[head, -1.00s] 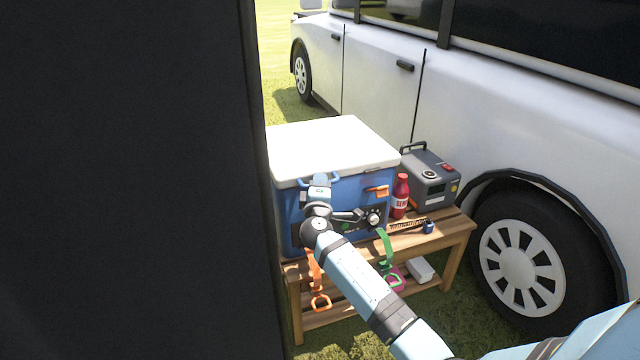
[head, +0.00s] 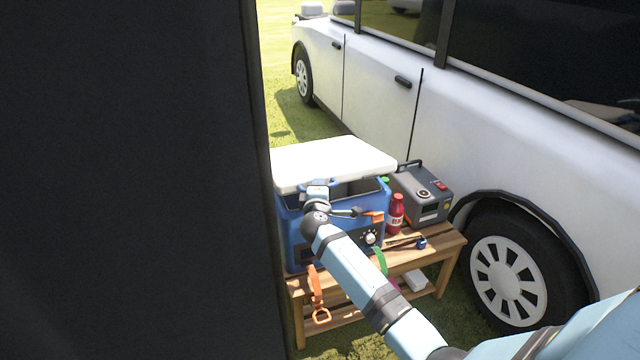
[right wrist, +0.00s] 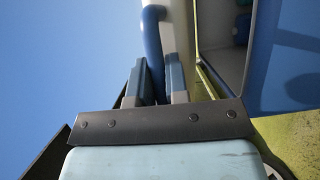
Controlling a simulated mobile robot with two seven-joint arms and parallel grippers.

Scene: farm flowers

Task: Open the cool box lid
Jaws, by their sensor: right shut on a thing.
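The blue cool box (head: 335,243) stands on a wooden bench in the head view. Its white lid (head: 335,160) is partly raised at the front, and a dark gap shows the inside of the box. My right gripper (head: 320,188) is at the lid's front edge, shut on the blue lid handle (head: 333,183). In the right wrist view, the fingers of my right gripper (right wrist: 158,80) close around the blue handle (right wrist: 152,35). The orange latch (head: 373,216) sits on the box's front right. My left gripper is not in view.
A red bottle (head: 395,214) and a grey device (head: 424,194) stand right of the box on the bench (head: 450,242). An orange strap (head: 316,290) hangs in front. A white vehicle (head: 480,130) is close behind. A dark panel (head: 120,180) blocks the left side.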

